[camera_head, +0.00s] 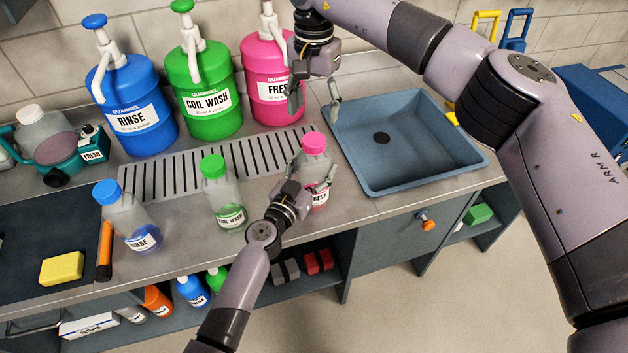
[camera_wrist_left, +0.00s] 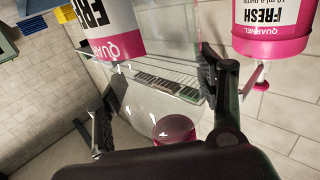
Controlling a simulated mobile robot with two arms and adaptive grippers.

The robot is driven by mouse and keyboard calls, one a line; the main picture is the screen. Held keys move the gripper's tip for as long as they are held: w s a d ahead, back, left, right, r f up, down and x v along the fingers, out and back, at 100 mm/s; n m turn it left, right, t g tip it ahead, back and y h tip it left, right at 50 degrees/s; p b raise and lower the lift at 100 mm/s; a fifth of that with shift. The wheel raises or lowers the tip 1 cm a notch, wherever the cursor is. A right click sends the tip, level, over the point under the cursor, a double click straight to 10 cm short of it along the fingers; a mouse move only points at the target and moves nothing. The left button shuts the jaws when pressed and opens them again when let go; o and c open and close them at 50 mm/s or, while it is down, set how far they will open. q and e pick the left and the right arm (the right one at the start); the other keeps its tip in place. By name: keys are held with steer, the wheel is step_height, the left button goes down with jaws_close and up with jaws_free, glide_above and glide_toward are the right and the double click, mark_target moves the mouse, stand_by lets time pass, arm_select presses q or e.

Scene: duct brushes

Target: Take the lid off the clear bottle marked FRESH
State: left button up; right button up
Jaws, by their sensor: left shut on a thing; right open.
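The clear bottle marked FRESH (camera_head: 314,167) stands upright on the counter, left of the sink, with its pink lid (camera_head: 314,143) on top. My left gripper (camera_head: 311,186) is shut on the bottle's body, below the lid. In the left wrist view, which is upside down, the pink lid (camera_wrist_left: 174,130) shows low, and the gripper's fingers lie on either side of the clear body (camera_wrist_left: 150,95). My right gripper (camera_head: 315,97) is open and empty, above and a little behind the lid, in front of the pink jug.
Blue RINSE (camera_head: 135,110), green COIL WASH (camera_head: 208,95) and pink FRESH (camera_head: 262,85) pump jugs stand behind a slotted drain strip (camera_head: 220,165). Clear RINSE (camera_head: 128,215) and COIL WASH (camera_head: 222,195) bottles stand to the left. The sink (camera_head: 400,180) is empty.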

mark_target(314, 139)
arm_select(q)
steer(key=c, duration=0.7)
jaws_close()
arm_select(e)
steer(key=shift+m, duration=0.5)
steer(key=m, duration=1.1)
steer(key=shift+m, duration=0.4)
steer(key=m, duration=1.4)
steer(key=shift+m, duration=0.4)
steer(key=m, duration=1)
steer(key=shift+m, duration=0.4)
steer(key=m, duration=1)
steer(key=shift+m, duration=0.4)
steer(key=shift+f, duration=0.6)
step_height(314, 139, down, 7)
steer(key=shift+r, duration=0.1)
